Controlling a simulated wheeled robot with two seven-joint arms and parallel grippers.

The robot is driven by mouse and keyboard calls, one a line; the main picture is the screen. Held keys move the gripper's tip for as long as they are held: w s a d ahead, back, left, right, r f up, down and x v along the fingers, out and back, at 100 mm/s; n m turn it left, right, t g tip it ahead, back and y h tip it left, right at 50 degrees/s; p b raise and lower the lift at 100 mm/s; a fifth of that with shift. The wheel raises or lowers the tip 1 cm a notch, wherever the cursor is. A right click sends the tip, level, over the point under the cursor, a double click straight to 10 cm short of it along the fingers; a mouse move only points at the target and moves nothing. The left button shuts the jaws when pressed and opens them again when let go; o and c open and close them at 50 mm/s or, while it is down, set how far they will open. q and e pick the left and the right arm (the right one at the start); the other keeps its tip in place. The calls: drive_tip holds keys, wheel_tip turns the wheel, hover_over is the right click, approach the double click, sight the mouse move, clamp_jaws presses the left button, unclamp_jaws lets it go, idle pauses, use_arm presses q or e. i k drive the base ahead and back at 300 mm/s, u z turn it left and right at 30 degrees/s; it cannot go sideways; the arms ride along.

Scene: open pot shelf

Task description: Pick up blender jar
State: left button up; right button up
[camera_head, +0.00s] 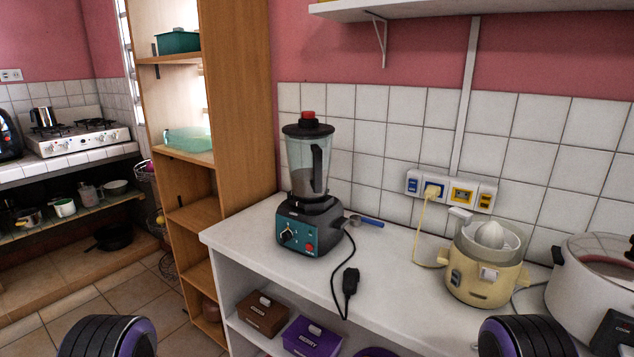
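The blender jar (300,158) is clear with a dark handle on its right side and a black lid with a red cap (308,116). It stands upright on the teal and dark blender base (296,234), near the left end of the white counter. Neither gripper shows. Only dark rounded parts with purple trim, which look like parts of my own arms, show at the bottom left and bottom right, well apart from the jar.
A black plug on a cord (350,283) and a blue-handled utensil (366,221) lie right of the blender. A yellow juicer (486,265) and a white cooker (590,285) stand further right on the counter (400,290). A wooden shelf (240,110) rises at left.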

sight(308, 157)
drive_tip(key=k, duration=1.25)
drive_tip(key=u, duration=0.8)
drive_tip(key=i, duration=1.35)
drive_tip(key=z, duration=0.7)
drive_tip(key=i, duration=0.55)
drive_tip(key=z, duration=0.65)
